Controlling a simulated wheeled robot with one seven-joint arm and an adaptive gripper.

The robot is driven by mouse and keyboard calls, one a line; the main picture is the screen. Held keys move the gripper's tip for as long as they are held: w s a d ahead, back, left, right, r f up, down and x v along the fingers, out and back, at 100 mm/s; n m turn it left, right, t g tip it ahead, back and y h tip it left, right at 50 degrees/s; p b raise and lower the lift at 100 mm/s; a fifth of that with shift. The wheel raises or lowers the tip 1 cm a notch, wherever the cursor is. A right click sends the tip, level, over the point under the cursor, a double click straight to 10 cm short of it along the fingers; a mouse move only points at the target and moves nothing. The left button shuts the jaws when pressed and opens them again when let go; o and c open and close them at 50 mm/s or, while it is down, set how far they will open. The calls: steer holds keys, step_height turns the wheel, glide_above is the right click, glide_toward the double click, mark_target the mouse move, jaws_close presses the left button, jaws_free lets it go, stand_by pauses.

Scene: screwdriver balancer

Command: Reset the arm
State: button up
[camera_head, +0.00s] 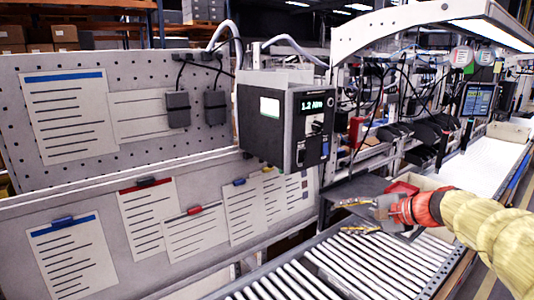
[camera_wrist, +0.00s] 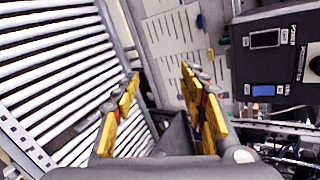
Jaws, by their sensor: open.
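My gripper (camera_head: 346,216) reaches in from the right in the head view, on the end of my sleeved arm. It is in front of the grey panel's right end, over the far left side of the roller conveyor. Its two yellow-padded fingers stand apart. In the wrist view my gripper (camera_wrist: 160,78) is open, with nothing between the fingers. The roller conveyor (camera_head: 335,268) shows at its left in the wrist view (camera_wrist: 50,75).
Paper sheets (camera_head: 150,215) hang on the lower panel.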

steer(key=s+a+f+n+g+h, duration=0.1)
steer(key=s+f+n, duration=0.3)
steer(key=s, duration=0.8)
steer(key=s+a+f+n+g+h+b, duration=0.1)
steer(key=s+f+n+h, duration=0.3)
steer(key=s, duration=0.7)
steer(key=s+a+f+n+g+h+b, duration=0.1)
steer(key=s+f+n, duration=0.4)
steer(key=s, duration=0.7)
steer(key=shift+s+a+g+h, duration=0.3)
steer(key=shift+a+h, duration=0.4)
steer(key=shift+a, duration=0.15)
